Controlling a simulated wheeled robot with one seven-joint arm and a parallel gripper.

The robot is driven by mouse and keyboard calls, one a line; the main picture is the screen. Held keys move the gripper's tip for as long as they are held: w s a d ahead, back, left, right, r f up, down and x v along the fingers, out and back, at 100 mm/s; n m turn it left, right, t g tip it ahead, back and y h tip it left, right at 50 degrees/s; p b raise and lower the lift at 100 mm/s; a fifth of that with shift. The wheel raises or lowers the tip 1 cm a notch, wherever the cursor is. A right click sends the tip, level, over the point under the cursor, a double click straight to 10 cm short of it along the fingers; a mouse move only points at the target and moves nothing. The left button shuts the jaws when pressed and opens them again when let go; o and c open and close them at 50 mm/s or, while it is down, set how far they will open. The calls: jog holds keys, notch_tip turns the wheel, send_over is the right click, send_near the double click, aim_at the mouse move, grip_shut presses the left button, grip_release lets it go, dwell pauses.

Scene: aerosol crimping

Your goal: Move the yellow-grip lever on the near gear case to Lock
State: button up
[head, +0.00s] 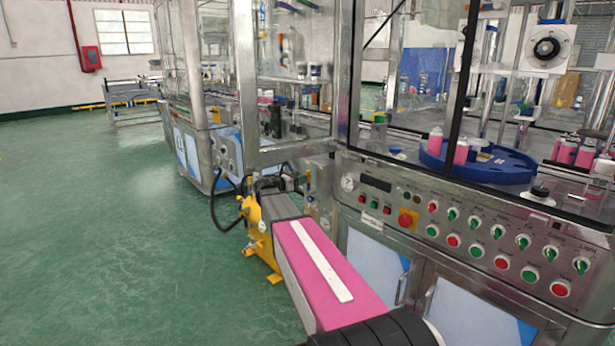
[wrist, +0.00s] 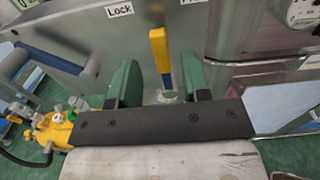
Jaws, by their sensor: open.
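The yellow-grip lever (wrist: 159,48) stands roughly upright in the wrist view, with its base at a round metal pivot (wrist: 168,96). A white "Lock" label (wrist: 119,10) is on the grey case (wrist: 75,22) to the upper left of the lever. A second label to the upper right is cut off by the frame edge. My gripper (wrist: 159,66) is open, its two green fingers on either side of the lever, with a visible gap on each side. In the head view my arm hides the lever and I cannot make out the gripper.
In the wrist view a grey-blue handle (wrist: 55,62) is at the left and a yellow unit with fittings (wrist: 58,130) at the lower left. In the head view a button panel (head: 470,225) runs along the machine at right. Green floor (head: 100,230) is clear at left.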

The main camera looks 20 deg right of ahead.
jog(key=shift+x, duration=2.55)
grip_shut()
